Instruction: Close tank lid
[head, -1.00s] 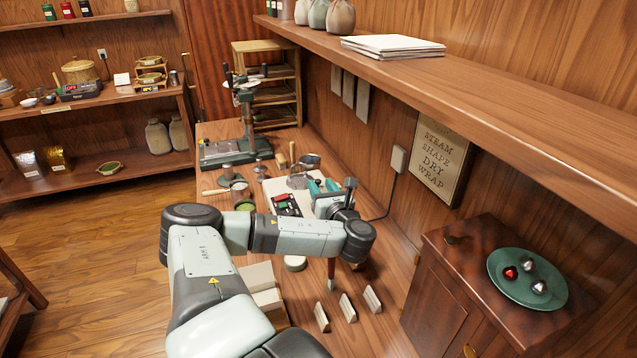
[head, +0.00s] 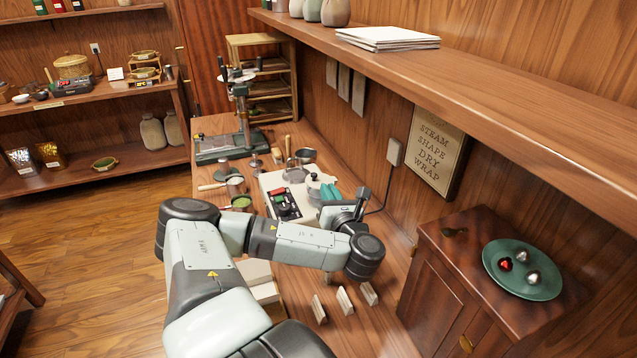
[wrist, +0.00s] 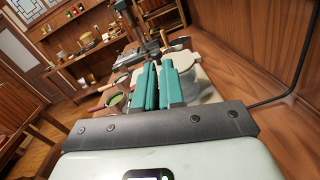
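A cream-coloured unit (head: 268,187) with a dark control panel (head: 286,207) stands on the bench; I take it for the tank's body. A grey rounded metal part (head: 293,174) is on its top, perhaps the lid or the tank opening; I cannot tell whether the lid is open. In the wrist view the cream unit (wrist: 208,82) lies beyond my fingers. My gripper (wrist: 159,66) has two teal fingers close together with nothing seen between them. In the head view my gripper (head: 328,190) is at the right side of the unit, and my wrist hides part of it. Contact is not clear.
A press stand (head: 243,115) is at the bench's far end. A cup of green powder (head: 241,202) stands left of the unit. Pale blocks (head: 257,272) and several small upright cards (head: 344,301) are near. The wooden wall and shelf (head: 470,75) bound the right side.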

